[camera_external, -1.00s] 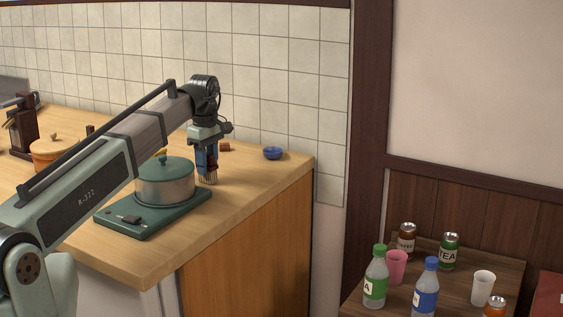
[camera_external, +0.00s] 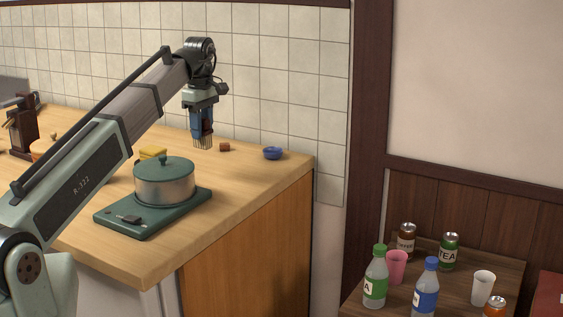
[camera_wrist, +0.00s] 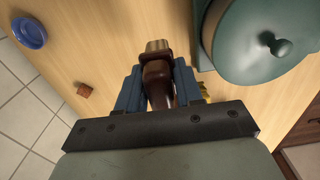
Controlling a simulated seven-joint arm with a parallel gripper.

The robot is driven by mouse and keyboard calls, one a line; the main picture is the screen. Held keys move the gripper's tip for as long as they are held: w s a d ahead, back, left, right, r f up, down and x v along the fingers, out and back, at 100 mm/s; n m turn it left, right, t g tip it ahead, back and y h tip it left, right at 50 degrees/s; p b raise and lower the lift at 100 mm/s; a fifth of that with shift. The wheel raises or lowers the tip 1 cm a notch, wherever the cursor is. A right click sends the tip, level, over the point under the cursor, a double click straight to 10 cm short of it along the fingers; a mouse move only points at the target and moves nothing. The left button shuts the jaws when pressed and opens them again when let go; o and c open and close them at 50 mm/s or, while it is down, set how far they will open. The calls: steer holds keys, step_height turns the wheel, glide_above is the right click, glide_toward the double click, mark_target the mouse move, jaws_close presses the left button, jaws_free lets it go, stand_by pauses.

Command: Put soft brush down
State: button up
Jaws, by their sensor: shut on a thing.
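My gripper (camera_external: 202,124) is shut on the soft brush (camera_external: 203,143), which hangs upright with its pale bristles down. The bristles appear to be above the wooden counter (camera_external: 240,178), behind and right of the pot; the exact gap is hard to tell.
A green-lidded pot (camera_external: 165,185) stands on a green burner (camera_external: 148,227). A small brown block (camera_external: 224,147) and a blue bowl (camera_external: 272,153) lie to the right. A yellow item (camera_external: 153,152) is behind the pot. The counter's right front is clear.

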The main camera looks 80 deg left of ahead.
steer(key=w+a, duration=0.2)
steer(key=a, duration=2.7)
steer(key=shift+w+f, duration=0.1)
steer(key=shift+f, duration=4.65)
steer(key=shift+f, duration=0.15)
steer(key=o, duration=1)
steer(key=shift+o, duration=0.2)
step_height(320, 180, up, 12)
